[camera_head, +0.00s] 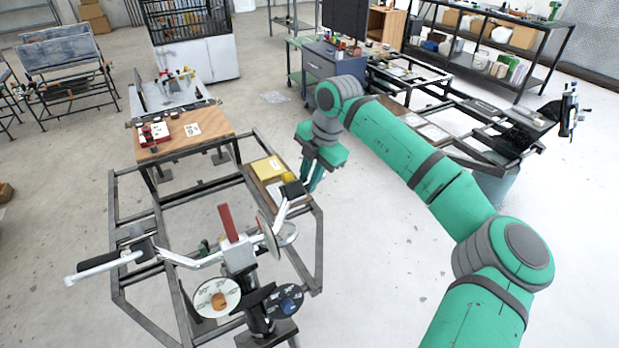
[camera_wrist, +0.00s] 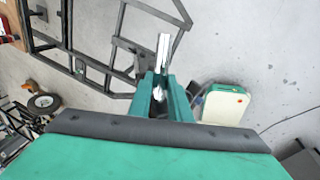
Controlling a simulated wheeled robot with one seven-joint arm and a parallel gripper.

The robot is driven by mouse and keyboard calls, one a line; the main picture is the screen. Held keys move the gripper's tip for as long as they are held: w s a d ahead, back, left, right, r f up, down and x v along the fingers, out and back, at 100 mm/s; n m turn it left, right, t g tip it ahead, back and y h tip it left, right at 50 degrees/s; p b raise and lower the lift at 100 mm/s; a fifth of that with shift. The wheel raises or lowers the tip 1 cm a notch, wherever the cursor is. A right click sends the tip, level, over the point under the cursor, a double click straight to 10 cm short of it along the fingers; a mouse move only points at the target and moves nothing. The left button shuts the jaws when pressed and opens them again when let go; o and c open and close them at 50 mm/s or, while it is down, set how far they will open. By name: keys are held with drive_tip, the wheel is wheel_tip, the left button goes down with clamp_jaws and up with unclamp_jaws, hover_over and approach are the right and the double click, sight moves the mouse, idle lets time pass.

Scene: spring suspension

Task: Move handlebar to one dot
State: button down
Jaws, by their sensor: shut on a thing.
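The handlebar is a pale metal bar on a dark upright stand, with a black grip at its left end (camera_head: 100,264). Its right arm (camera_head: 282,211) rises toward a dark grip beside my gripper. My teal gripper (camera_head: 310,182) points down at that right end. In the wrist view its fingers (camera_wrist: 162,85) are shut on a shiny metal piece of the handlebar (camera_wrist: 163,50). A white disc with an orange centre (camera_head: 208,292) and a dark blue disc (camera_head: 286,300) sit below the handlebar's middle. I cannot tell which mark is the one dot.
A red upright piece (camera_head: 228,222) stands at the handlebar's centre. A dark metal frame (camera_head: 185,335) surrounds the stand, with a yellow item (camera_head: 267,168) on a wooden board near my gripper. A wooden table (camera_head: 205,121) stands behind. The floor to the right is partly clear.

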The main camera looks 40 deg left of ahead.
drive_tip(key=c, duration=1.6)
unclamp_jaws()
drive_tip(key=shift+a+r, duration=0.2)
drive_tip(key=shift+r, duration=0.2)
drive_tip(key=shift+c, duration=0.2)
drive_tip(key=shift+f, duration=0.1)
drive_tip(key=shift+d, duration=0.1)
drive_tip(key=v, duration=1.1)
drive_tip(key=shift+f, duration=0.1)
